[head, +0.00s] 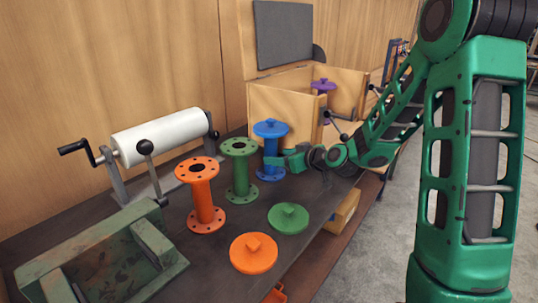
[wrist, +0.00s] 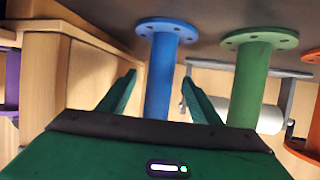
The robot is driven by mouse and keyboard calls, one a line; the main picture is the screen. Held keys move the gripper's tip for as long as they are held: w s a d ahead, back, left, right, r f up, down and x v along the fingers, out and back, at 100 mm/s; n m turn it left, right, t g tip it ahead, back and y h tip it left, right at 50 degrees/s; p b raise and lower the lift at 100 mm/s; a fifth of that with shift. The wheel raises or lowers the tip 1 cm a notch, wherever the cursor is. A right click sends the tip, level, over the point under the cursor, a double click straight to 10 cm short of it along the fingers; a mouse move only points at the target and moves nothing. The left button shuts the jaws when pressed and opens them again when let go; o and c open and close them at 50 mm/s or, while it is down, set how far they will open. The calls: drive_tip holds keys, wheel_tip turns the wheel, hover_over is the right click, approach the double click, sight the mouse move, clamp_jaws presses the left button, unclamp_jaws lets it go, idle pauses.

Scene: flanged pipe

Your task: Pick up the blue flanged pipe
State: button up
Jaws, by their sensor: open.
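The blue flanged pipe (head: 269,147) stands upright on the dark bench, with a blue lid (head: 271,128) on its top flange and its base flange on the bench. My gripper (head: 274,162) is level with the lower half of the pipe, coming in from the right, and hides part of it. In the wrist view, which is upside down, the blue pipe (wrist: 162,75) lies between the two open fingers of my gripper (wrist: 160,72), with gaps on both sides. How deep the pipe sits between the fingers is hard to tell.
A green flanged pipe (head: 240,170) stands close left of the blue one, an orange pipe (head: 203,197) further left. Green (head: 288,218) and orange (head: 253,253) lids lie in front. A wooden box (head: 282,108) holding a purple pipe (head: 323,86) stands behind. A white roller (head: 160,136) is at left.

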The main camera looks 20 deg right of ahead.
drive_tip(key=shift+x, duration=2.8)
drive_tip(key=shift+s+f, duration=0.1)
clamp_jaws()
